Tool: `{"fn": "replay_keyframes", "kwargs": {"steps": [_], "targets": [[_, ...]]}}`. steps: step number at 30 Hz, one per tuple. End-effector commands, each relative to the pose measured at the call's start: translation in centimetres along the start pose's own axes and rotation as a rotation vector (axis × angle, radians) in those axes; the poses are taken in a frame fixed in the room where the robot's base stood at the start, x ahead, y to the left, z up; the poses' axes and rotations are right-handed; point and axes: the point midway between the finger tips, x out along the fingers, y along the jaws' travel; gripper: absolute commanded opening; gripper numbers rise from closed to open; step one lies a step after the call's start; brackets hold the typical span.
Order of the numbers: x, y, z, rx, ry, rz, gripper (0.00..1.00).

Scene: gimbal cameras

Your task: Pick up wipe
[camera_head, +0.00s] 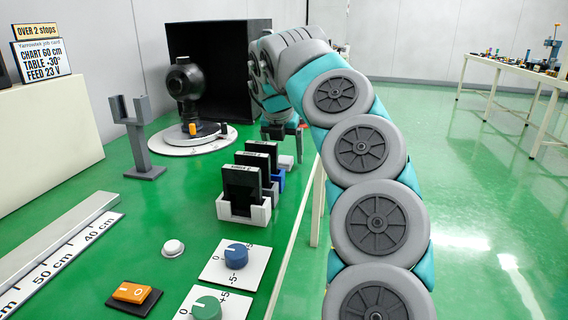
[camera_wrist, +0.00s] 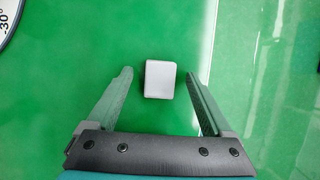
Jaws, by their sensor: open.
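The wipe appears to be the small white block (camera_wrist: 160,79) lying on the green table top in the wrist view. My gripper (camera_wrist: 159,75) is open, with one finger on each side of the block and a gap on both sides. In the head view, my gripper (camera_head: 280,132) points down at the far side of the card holders. A pale block (camera_head: 286,162) shows below it, partly hidden by the holders, and is likely the same wipe. The wrist view does not show clearly how high the fingers are above it.
Several holders with black cards (camera_head: 242,188) stand close in front of my gripper. A round dial plate (camera_head: 180,143) with a black device (camera_head: 186,82) lies to the left, before a black box (camera_head: 220,60). The table's right edge is close to the block.

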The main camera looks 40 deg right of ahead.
Motion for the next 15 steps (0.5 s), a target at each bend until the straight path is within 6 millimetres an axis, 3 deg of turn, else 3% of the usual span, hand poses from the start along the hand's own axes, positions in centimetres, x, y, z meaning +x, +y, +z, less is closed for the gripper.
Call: {"fn": "replay_keyframes", "kwargs": {"steps": [9,15], "targets": [[0.64,0.03,0.01,-0.001,-0.001,0.001,0.85],[0.63,0.02,0.02,-0.001,-0.002,0.001,0.64]]}}
